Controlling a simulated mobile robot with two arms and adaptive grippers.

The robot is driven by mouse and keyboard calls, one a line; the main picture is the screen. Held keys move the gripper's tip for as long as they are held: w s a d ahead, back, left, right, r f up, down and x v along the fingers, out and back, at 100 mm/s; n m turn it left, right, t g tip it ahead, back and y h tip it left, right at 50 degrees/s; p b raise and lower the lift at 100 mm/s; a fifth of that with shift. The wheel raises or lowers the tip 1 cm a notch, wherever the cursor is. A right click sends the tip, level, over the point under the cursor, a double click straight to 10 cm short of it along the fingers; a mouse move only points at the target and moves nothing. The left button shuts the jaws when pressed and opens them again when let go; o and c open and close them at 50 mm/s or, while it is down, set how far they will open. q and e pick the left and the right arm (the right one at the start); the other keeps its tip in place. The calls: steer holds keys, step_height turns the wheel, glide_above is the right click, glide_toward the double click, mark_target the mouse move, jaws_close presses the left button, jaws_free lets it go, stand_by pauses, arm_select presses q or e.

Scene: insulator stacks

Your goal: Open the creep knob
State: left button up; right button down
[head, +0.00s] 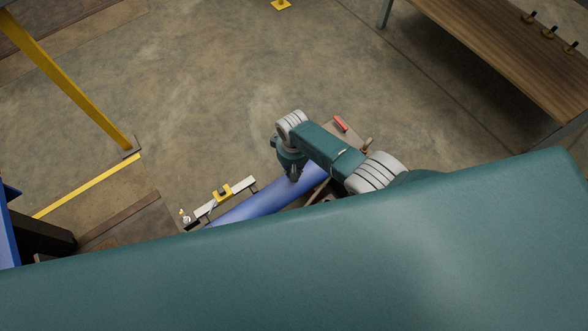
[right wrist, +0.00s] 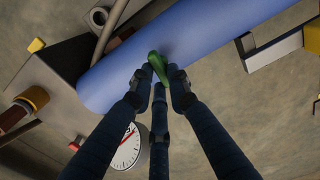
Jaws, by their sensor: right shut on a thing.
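The green creep knob (right wrist: 157,66) shows in the right wrist view, in front of a thick blue pipe (right wrist: 190,45). My right gripper (right wrist: 160,78) is shut on this knob, with its dark fingertips around the lower part. In the head view my right gripper (head: 293,170) points down over the blue pipe (head: 255,206), and the knob cannot be made out there. My left gripper is not in view.
A round white dial (right wrist: 128,149) lies below the pipe in the right wrist view. A wooden bench (head: 490,48) stands at upper right. The floor (head: 210,85) beyond is open.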

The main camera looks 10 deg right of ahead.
steer(key=shift+a+n, duration=0.1)
steer(key=shift+n, duration=0.5)
steer(key=c, duration=1.7)
jaws_free()
steer(key=shift+o, duration=0.2)
step_height(320, 180, up, 12)
